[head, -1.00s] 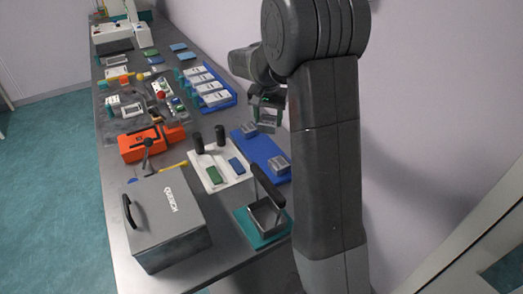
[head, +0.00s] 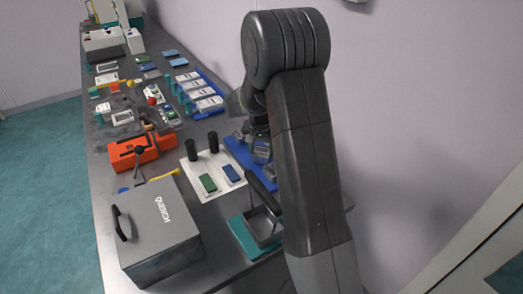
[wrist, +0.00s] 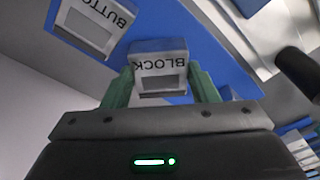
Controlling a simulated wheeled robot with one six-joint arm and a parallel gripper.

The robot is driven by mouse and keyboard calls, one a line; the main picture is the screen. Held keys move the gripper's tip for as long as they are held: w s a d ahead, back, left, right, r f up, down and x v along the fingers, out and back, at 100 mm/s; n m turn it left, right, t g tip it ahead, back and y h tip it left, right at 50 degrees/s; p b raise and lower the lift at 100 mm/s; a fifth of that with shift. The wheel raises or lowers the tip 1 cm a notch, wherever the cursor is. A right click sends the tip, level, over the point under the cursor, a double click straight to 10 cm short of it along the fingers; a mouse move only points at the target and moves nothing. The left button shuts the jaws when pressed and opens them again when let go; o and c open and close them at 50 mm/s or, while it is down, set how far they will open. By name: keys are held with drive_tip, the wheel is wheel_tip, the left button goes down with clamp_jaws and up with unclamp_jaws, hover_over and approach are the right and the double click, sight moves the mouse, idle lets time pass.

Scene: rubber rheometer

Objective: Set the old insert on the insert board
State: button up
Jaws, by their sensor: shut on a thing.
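My gripper (head: 260,146) is over the blue insert board (head: 234,150), partly hidden by my arm in the head view. In the wrist view its green fingers (wrist: 160,92) are shut on a grey insert marked BLOCK (wrist: 158,62), which reads upside down. The blue board (wrist: 218,62) lies behind this insert; I cannot tell whether the insert touches it. A second grey insert, marked BUTTON (wrist: 93,22), is on the board, apart from the held one.
A white tray (head: 197,192) with two black-handled tools, a green block and a blue block lies beside the board. A teal mat (head: 243,240) with a metal frame is nearer. A grey box (head: 160,235) stands at the front left.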

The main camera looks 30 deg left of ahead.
sight(261, 155)
drive_tip(key=shift+f, duration=0.45)
drive_tip(key=shift+f, duration=0.2)
drive_tip(key=o, duration=1.2)
drive_tip(key=shift+c, duration=0.2)
drive_tip(key=shift+r, duration=0.1)
wheel_tip(261, 155, up, 12)
drive_tip(key=s+b, duration=0.1)
drive_tip(key=shift+s+d, duration=0.2)
drive_tip(key=shift+r, duration=0.1)
